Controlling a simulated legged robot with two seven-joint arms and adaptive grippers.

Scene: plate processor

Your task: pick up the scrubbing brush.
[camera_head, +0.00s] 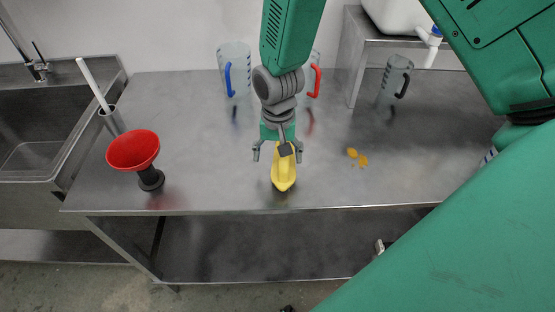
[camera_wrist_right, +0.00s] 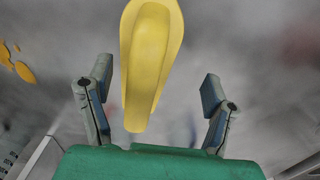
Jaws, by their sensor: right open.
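A white handle (camera_head: 92,82) leans out of a small holder (camera_head: 110,120) at the table's left end, next to the sink. It may be the scrubbing brush; its lower end is hidden in the holder. My right gripper (camera_head: 278,154) is open above the front middle of the table, far to the right of that handle. A yellow scoop-like object (camera_head: 284,180) is under the gripper. In the right wrist view the yellow object (camera_wrist_right: 148,60) shows between and beyond the open fingers (camera_wrist_right: 157,95), with gaps on both sides. My left gripper is out of view.
A red funnel (camera_head: 133,149) on a dark stand is at the table's left. Clear jugs with a blue handle (camera_head: 228,80) and a red handle (camera_head: 315,82) stand at the back. A dark-handled jug (camera_head: 395,78) is at right. Orange pieces (camera_head: 358,158) lie right of centre.

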